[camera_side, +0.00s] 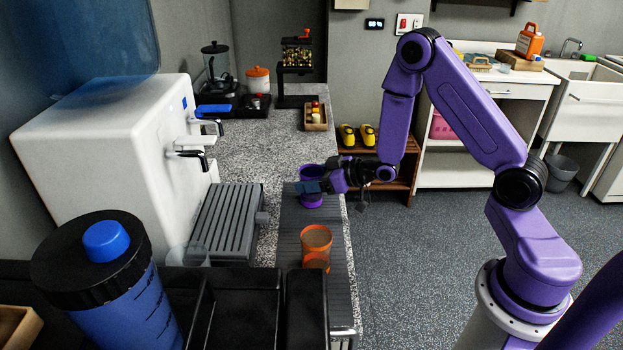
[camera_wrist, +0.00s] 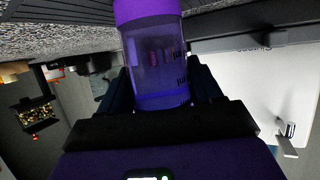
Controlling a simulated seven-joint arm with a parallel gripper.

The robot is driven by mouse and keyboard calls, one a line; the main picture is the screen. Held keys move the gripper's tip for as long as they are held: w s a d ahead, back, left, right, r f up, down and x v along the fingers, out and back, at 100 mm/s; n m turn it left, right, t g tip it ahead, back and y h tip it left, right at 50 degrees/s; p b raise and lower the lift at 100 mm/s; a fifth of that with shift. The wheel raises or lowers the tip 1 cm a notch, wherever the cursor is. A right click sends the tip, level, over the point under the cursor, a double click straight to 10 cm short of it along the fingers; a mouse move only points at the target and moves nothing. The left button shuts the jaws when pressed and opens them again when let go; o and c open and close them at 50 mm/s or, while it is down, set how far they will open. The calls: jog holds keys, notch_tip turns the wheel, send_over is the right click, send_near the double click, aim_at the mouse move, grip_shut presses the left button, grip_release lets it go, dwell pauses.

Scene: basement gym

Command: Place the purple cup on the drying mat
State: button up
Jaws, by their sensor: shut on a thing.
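The purple cup (camera_side: 311,201) has a clear middle with purple bands at its ends. My gripper (camera_side: 313,187) is shut around its middle, coming from the right in the side view. In the wrist view the cup (camera_wrist: 155,65) sits between the two dark fingers. The cup is upright at the far end of the dark ribbed drying mat (camera_side: 291,238). I cannot tell whether its base touches the mat or hangs just above it. My fingers hide the cup's middle in the side view.
An orange cup (camera_side: 316,240) stands on the nearer part of the mat. A white dispenser (camera_side: 105,135) with a grey ribbed drip tray (camera_side: 228,220) is to the left. A black organiser (camera_side: 235,300) and blue bottle (camera_side: 125,300) are in front. The speckled counter (camera_side: 255,150) beyond is partly clear.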

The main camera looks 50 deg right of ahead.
jog(key=shift+f, duration=0.1)
jog(key=o, duration=1.2)
jog(key=v, duration=0.7)
jog(key=shift+s+d+r, duration=0.15)
jog(key=shift+s+r, duration=0.05)
jog(key=shift+r, duration=0.05)
